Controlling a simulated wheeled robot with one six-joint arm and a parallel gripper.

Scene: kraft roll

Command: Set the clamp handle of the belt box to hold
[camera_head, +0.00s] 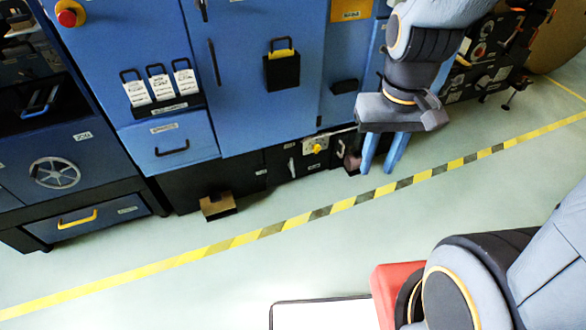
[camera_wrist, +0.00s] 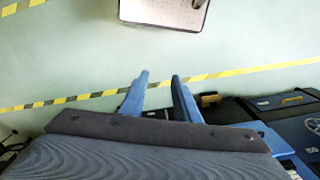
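I cannot tell for sure which part is the belt box or its clamp handle. A low black box front (camera_head: 280,163) under the blue cabinet carries a yellow knob on a light plate (camera_head: 316,147) and a small pale lever (camera_head: 291,168). My gripper (camera_head: 378,170) hangs to the right of these, in front of the machine, with its blue fingers pointing down. In the wrist view my gripper (camera_wrist: 159,76) has its two fingers apart, with only floor showing between the tips. My gripper and wrist hide part of the machine front behind them.
Blue cabinets (camera_head: 265,100) line the back, with a handwheel (camera_head: 55,172) at left. A brown-topped block (camera_head: 218,205) juts out near the floor. A dark unit with knobs (camera_head: 490,55) stands at right. Pale floor lies open around a yellow-black stripe (camera_head: 330,210).

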